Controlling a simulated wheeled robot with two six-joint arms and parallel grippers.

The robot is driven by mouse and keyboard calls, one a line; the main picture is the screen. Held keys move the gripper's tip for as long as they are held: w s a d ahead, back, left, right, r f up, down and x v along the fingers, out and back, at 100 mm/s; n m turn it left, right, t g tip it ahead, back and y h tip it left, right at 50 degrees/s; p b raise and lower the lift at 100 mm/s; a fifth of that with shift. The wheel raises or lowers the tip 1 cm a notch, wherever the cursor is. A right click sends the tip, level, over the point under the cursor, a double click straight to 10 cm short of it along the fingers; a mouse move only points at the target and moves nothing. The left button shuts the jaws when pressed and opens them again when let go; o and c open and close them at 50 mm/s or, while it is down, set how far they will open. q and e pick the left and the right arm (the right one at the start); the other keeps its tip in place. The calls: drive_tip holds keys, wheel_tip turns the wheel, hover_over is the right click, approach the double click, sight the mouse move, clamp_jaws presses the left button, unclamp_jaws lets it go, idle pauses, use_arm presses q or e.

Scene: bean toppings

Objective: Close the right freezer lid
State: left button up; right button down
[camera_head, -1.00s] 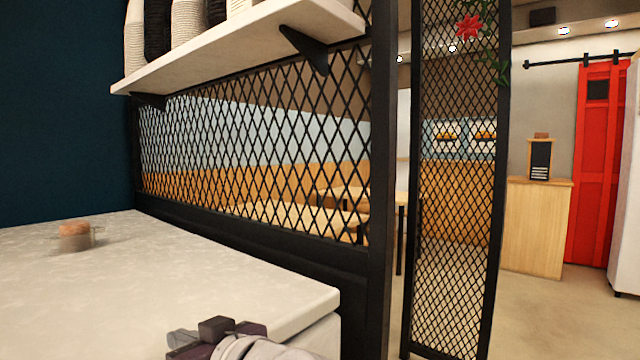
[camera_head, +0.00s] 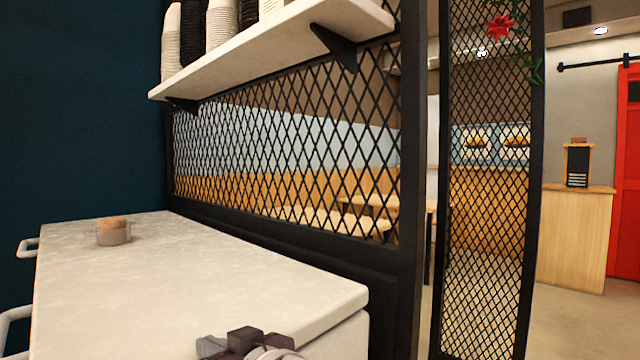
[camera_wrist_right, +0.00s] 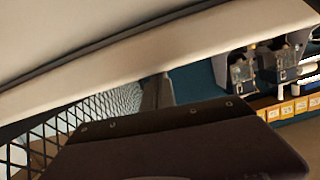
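A white cabinet with a pale speckled top (camera_head: 200,270) fills the lower left of the head view. White bar handles (camera_head: 28,247) show on its left side. I cannot tell whether this is the freezer; no lid is clearly recognisable there. My right gripper (camera_head: 235,343) is at the bottom edge of the head view, by the near edge of the top; its fingers are not clear. In the right wrist view a pale panel (camera_wrist_right: 150,72) with a dark strip crosses above a dark part of my gripper. Whether it is a lid is unclear.
A small jar with a brown lid (camera_head: 114,231) stands on the top. A shelf with stacked cups (camera_head: 275,45) hangs above, on a black mesh partition (camera_head: 285,165). Open floor (camera_head: 575,325) lies to the right. Dispensers (camera_wrist_right: 240,75) show in the right wrist view.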

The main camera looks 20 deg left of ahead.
wheel_tip(320, 180, up, 5)
drive_tip(key=p, duration=0.4)
drive_tip(key=shift+a+f, duration=0.1)
drive_tip(key=shift+f, duration=0.05)
drive_tip(key=v, duration=1)
drive_tip(key=shift+f+b, duration=0.35)
drive_tip(key=shift+b, duration=0.1)
